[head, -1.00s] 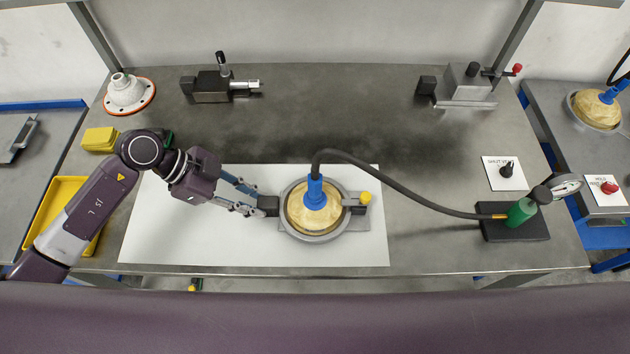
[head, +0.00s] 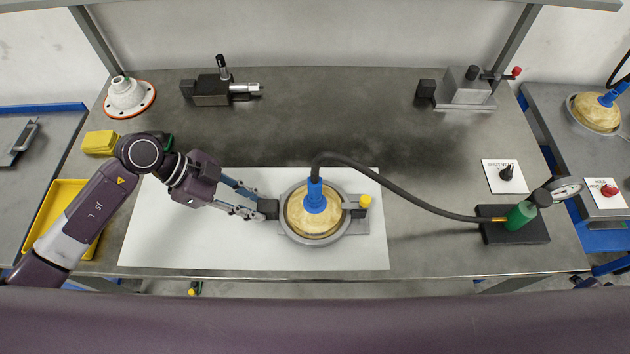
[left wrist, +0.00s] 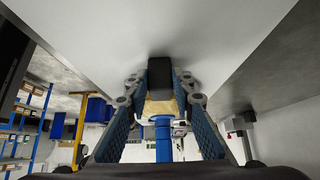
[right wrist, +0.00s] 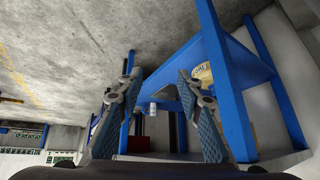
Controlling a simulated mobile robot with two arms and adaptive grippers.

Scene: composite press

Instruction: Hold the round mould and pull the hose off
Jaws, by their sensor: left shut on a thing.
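The round mould (head: 289,229) is a grey metal ring with a tan domed middle. It sits on the white sheet at the table's front centre. A blue fitting (head: 315,197) stands on its top, and the black hose (head: 400,196) arches from it to the right. My left gripper (head: 264,210) is shut on the black block handle (head: 270,207) at the mould's left side. In the left wrist view the block (left wrist: 160,75) sits between the fingertips. My right gripper (right wrist: 158,82) is open and empty in the right wrist view, away from the mould.
The hose ends at a green cylinder with a gauge (head: 520,215) on a black base. A yellow knob (head: 365,201) is at the mould's right side. A black valve knob (head: 506,173) and a metal fixture (head: 465,90) stand right. The white sheet (head: 160,230) has free room left.

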